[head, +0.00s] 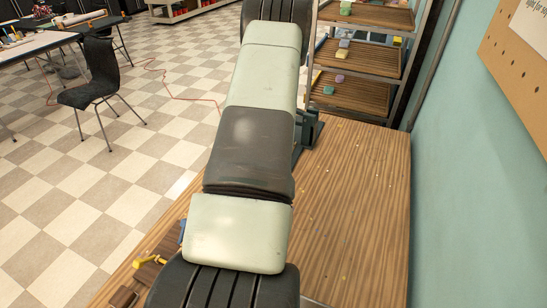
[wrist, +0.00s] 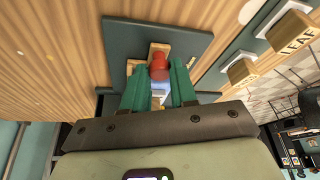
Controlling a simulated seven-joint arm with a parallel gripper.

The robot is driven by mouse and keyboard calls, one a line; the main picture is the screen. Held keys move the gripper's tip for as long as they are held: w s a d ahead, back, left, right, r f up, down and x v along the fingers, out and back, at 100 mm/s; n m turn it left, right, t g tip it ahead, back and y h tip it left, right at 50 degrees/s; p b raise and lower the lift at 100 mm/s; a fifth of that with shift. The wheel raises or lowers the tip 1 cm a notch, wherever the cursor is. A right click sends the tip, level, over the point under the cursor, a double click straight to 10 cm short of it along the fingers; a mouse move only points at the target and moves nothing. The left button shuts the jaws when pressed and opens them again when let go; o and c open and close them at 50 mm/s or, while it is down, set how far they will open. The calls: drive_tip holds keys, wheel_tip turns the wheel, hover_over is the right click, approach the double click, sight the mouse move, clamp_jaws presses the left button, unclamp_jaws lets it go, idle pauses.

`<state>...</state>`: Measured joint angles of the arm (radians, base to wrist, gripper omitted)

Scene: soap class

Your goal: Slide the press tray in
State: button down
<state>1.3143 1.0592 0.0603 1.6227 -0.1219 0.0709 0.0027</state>
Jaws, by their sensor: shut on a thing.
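In the wrist view my gripper (wrist: 159,68) has its two green fingers around a red knob (wrist: 158,73) and is shut on it. Pale wooden parts (wrist: 159,47) show just beyond the knob and at its left; I take them for the press tray, mostly hidden by the knob and fingers. A dark grey press plate (wrist: 190,43) lies around them on the wooden bench. A small blue and white piece (wrist: 160,90) shows between the fingers; I cannot tell what it is. In the head view my own arm hides the gripper and most of the press.
Wooden stamp blocks (wrist: 242,72) stand to the right in the wrist view, one marked LEAF (wrist: 290,33). A shelf rack (head: 358,55) with soaps stands behind, and a yellow item (head: 150,261) lies front left.

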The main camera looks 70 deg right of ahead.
drive_tip(key=d, duration=0.8)
drive_tip(key=shift+d, duration=0.75)
drive_tip(key=c, duration=1.2)
unclamp_jaws()
drive_tip(key=shift+o, duration=0.2)
drive_tip(key=v, duration=1.1)
drive_tip(key=shift+w+f, duration=0.1)
